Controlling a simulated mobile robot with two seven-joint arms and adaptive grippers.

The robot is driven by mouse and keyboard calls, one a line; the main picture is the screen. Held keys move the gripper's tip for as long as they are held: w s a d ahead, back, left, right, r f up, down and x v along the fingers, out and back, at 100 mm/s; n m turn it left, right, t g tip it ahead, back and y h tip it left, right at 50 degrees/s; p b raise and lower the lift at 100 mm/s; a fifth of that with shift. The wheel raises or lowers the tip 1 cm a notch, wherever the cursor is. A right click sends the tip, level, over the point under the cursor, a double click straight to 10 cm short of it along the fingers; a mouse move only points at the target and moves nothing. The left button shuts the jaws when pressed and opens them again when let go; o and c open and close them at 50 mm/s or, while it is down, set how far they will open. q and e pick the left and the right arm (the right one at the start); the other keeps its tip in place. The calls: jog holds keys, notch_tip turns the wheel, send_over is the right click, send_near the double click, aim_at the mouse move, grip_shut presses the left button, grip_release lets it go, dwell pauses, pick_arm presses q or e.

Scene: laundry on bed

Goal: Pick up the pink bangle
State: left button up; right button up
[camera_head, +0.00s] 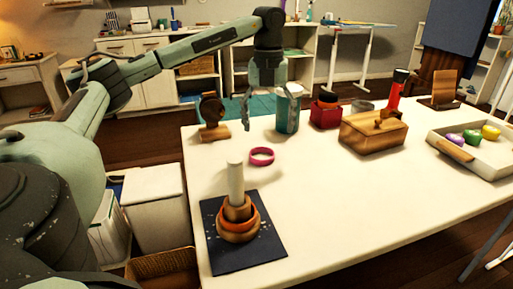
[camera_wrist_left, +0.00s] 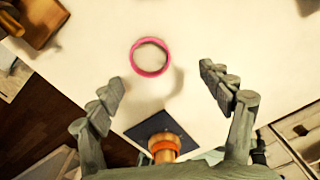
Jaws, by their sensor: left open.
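The pink bangle (camera_head: 262,156) lies flat on the white table, behind and to the right of a stand with stacked rings. In the left wrist view the bangle (camera_wrist_left: 150,57) shows as a full ring, ahead of and between the spread fingers. My left gripper (camera_head: 265,115) points down above the table, over the area just behind the bangle, apart from it. In the left wrist view my left gripper (camera_wrist_left: 160,92) is open with nothing between its fingers. My right gripper is in neither view.
A ring stand (camera_head: 235,180) with wooden and orange rings rises from a dark mat (camera_head: 265,255). A teal canister (camera_head: 287,112) stands close behind the gripper. The front middle of the table is clear.

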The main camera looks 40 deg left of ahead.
aim_at(262, 148)
pick_arm(q)
jog(key=f, duration=0.5)
jog(key=s+a+f, duration=0.1)
jog(key=f, duration=0.1)
jog(key=shift+f, duration=0.2)
jog(key=shift+c, duration=0.2)
jog(key=c, duration=1)
